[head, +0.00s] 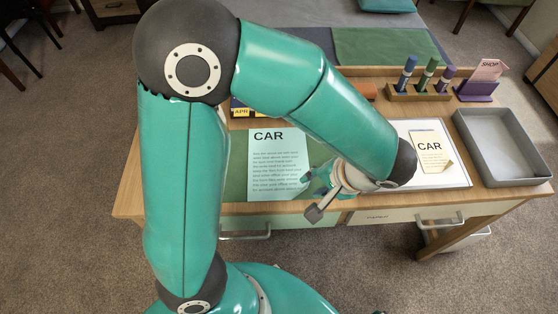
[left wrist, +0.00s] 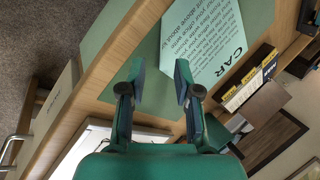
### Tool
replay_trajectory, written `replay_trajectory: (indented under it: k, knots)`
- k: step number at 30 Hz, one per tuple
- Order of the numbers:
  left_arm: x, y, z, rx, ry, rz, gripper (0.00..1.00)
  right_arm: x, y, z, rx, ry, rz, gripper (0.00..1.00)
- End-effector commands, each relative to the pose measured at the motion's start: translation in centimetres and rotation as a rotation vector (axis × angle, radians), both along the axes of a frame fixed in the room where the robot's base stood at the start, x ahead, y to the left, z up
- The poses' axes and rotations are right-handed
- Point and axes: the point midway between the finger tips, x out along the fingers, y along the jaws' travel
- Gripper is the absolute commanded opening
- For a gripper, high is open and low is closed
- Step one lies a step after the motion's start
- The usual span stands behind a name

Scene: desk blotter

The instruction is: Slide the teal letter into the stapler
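The pale teal letter (head: 275,160), headed CAR, lies flat on the green blotter (head: 236,175). In the left wrist view, the letter (left wrist: 205,45) is just beyond my fingertips, on the upper right. My left gripper (head: 312,184) is low over the desk at the letter's lower right corner and hides part of it. In the left wrist view, my left gripper (left wrist: 160,70) is open, with nothing between its fingers. I cannot make out the stapler with certainty; my left forearm hides part of the desk's back. My right gripper is not in view.
A white board with a yellow CAR note (head: 431,152) lies right of my wrist. A grey tray (head: 490,178), pen stand (head: 428,96) and purple card holder (head: 476,92) are farther right. A calendar block (head: 241,112) stands behind the letter. Drawers (head: 378,217) are under the front edge.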

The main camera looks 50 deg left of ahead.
Motion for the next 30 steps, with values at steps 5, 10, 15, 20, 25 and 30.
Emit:
replay_trajectory:
  k: [5, 10, 15, 20, 25, 30]
  knots:
    - [-0.1, 1.2, -2.1, 0.001, 0.004, 0.002, 0.32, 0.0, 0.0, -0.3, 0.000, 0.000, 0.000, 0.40]
    - [-0.1, 1.3, -2.5, -0.001, 0.000, -0.001, 0.32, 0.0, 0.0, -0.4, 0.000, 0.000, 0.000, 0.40]
    - [-0.1, 1.3, -2.5, -0.001, 0.000, -0.001, 0.26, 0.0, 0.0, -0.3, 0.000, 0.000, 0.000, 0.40]
    - [-0.1, 1.3, -2.4, -0.001, 0.000, -0.001, 0.00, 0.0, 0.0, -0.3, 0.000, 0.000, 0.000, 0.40]
    - [-0.1, 1.3, -2.4, -0.001, 0.000, -0.001, 0.00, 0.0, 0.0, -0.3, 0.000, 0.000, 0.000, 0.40]
    - [-0.1, 1.3, -2.4, -0.001, 0.000, -0.001, 0.00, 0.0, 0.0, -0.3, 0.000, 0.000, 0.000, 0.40]
